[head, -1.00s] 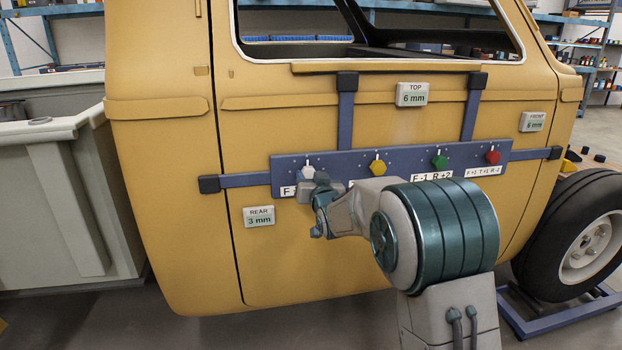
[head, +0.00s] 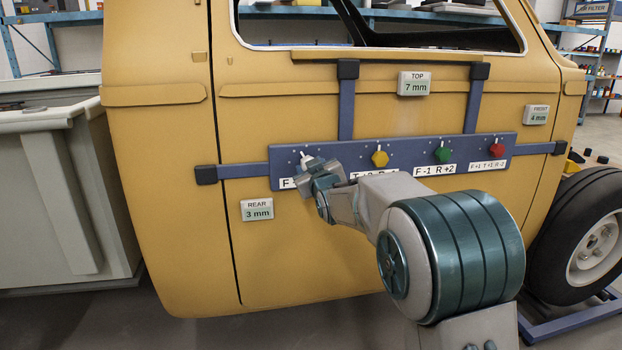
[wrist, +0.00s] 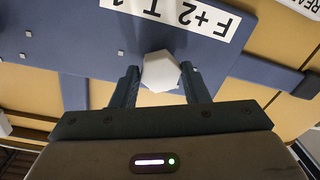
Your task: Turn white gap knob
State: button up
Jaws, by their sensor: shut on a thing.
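The white knob (head: 306,158) is at the left end of the blue panel (head: 345,157) on the yellow door; my gripper partly covers it in the head view. In the wrist view the white hexagonal knob (wrist: 160,72) sits between the two dark fingers of my gripper (wrist: 160,88), which is shut on it. My gripper (head: 314,172) reaches the knob from the front right. The TOP display (head: 415,84) reads 7 mm, the FRONT display (head: 537,115) 4 mm and the REAR display (head: 257,210) 3 mm.
Yellow (head: 380,159), green (head: 443,155) and red (head: 496,150) knobs line the panel to the right, with labels below. A wheel (head: 580,237) stands at right and a pale grey body shell (head: 60,200) at left.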

jog(key=shift+n+b, duration=1.15)
jog(key=shift+n, duration=0.25)
jog(key=o, duration=1)
jog(key=v, duration=1.3)
jog(key=shift+s, duration=0.4)
